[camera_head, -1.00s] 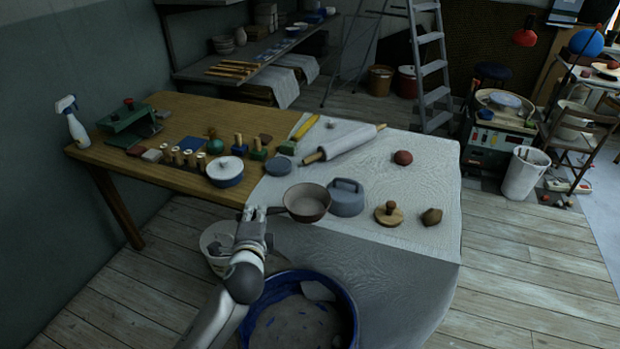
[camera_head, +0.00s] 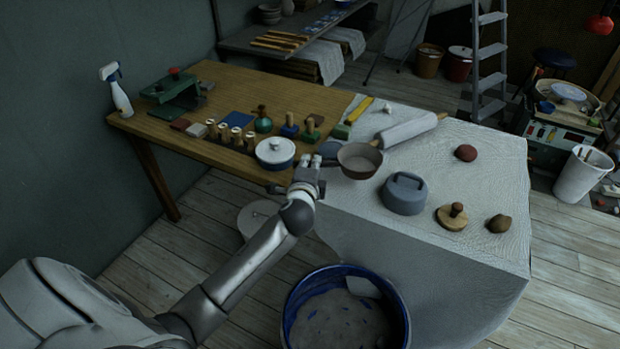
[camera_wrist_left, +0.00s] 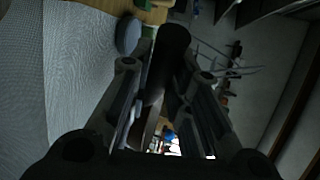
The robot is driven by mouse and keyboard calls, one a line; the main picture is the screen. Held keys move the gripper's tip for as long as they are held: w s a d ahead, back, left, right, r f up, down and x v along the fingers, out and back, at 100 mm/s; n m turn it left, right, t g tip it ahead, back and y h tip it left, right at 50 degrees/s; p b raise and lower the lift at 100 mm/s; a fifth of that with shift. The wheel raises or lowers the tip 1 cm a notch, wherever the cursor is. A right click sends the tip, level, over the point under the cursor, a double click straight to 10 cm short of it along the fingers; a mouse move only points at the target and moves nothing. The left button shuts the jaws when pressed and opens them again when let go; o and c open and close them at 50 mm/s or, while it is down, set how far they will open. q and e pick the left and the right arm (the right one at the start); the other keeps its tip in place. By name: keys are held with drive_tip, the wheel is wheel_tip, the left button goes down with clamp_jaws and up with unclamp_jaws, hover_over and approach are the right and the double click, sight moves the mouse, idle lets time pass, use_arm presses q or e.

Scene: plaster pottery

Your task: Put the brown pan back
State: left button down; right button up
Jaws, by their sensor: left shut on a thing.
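The brown pan (camera_head: 360,161) is round and open-topped. In the head view it is over the back left part of the cloth-covered table, its handle toward my left gripper (camera_head: 312,162). That gripper is shut on the handle, and the arm comes in from the lower left. I cannot tell whether the pan touches the cloth. In the left wrist view the dark handle (camera_wrist_left: 172,55) runs between the two fingers (camera_wrist_left: 160,100); the bowl is not clearly seen there. My right gripper is in neither view.
A grey-blue lidded block (camera_head: 404,194) stands right of the pan, and a white-lidded pot (camera_head: 275,152) left of it. A rolling pin (camera_head: 408,131) lies behind. A wooden knob tool (camera_head: 452,217) and brown lump (camera_head: 499,223) sit front right. A blue tub (camera_head: 346,308) stands below.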

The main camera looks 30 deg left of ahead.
use_arm(q)
drive_tip(key=w+f, duration=0.1)
drive_tip(key=a+f, duration=0.1)
drive_tip(key=f, duration=0.1)
drive_tip(key=w+a+f, duration=0.1)
drive_tip(key=shift+w+a+f+b, duration=0.15)
drive_tip(key=shift+w+f+b, duration=0.05)
drive_tip(key=shift+w+b, duration=0.15)
wheel_tip(320, 180, down, 3)
drive_tip(key=shift+f, duration=0.1)
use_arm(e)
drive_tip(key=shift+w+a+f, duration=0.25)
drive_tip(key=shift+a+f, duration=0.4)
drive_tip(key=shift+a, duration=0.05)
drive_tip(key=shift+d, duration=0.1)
use_arm(q)
drive_tip(key=shift+f+b, duration=0.1)
drive_tip(key=shift+b, duration=0.2)
drive_tip(key=c, duration=1.3)
unclamp_jaws()
drive_tip(key=shift+c, duration=0.2)
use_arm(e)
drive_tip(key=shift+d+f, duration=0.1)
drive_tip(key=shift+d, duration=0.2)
